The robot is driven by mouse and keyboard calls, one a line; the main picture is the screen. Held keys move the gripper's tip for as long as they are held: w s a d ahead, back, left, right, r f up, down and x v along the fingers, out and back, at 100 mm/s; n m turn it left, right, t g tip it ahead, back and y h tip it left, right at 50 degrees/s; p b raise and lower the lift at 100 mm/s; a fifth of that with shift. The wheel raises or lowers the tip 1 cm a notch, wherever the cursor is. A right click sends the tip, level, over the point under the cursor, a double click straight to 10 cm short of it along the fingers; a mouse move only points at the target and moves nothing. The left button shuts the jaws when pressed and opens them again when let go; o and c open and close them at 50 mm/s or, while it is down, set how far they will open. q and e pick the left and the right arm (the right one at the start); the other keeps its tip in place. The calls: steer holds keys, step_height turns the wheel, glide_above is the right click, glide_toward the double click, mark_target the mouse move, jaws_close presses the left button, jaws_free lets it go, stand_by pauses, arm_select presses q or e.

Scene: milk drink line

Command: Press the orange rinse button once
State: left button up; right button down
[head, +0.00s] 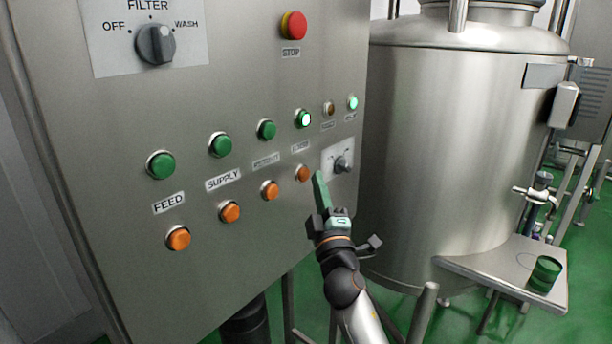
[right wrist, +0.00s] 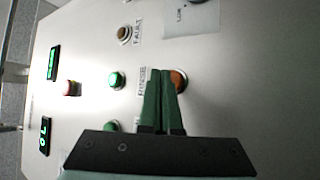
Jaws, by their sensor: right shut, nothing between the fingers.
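The orange rinse button (head: 303,172) is the rightmost in the lower row of the steel panel (head: 110,120). Its label (head: 301,146) is above it, and a green lit button (head: 303,118) is above the label. My right gripper (head: 318,178) is shut and empty, its green fingers just right of the orange button. In the right wrist view, the fingertips (right wrist: 163,76) lie beside the orange button (right wrist: 179,80) and partly cover it and its label (right wrist: 142,82). I cannot tell whether they touch the button or panel. My left gripper is not in view.
A small knob (head: 343,165) on a white plate is right of my fingers. Other green and orange buttons lie to the left. A red stop button (head: 295,26) and a filter selector (head: 156,44) are higher up. A steel tank (head: 450,150) stands to the right.

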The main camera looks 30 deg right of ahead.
steer(key=shift+w, duration=0.1)
stand_by(0.6)
steer(key=shift+w+a, duration=0.15)
steer(key=shift+w, duration=0.15)
steer(key=shift+w+a+b, duration=0.15)
steer(key=shift+w+b, duration=0.25)
steer(key=shift+b, duration=0.1)
stand_by(0.5)
steer(key=shift+s, duration=0.15)
steer(key=shift+s+d+p, duration=0.3)
steer(key=shift+s+p, duration=0.05)
steer(key=shift+s, duration=0.3)
steer(key=s, duration=0.1)
steer(key=s+d+p, duration=0.1)
steer(key=s, duration=0.1)
steer(key=s+d, duration=0.1)
steer(key=shift+s+p, duration=0.3)
steer(key=shift+s, duration=0.05)
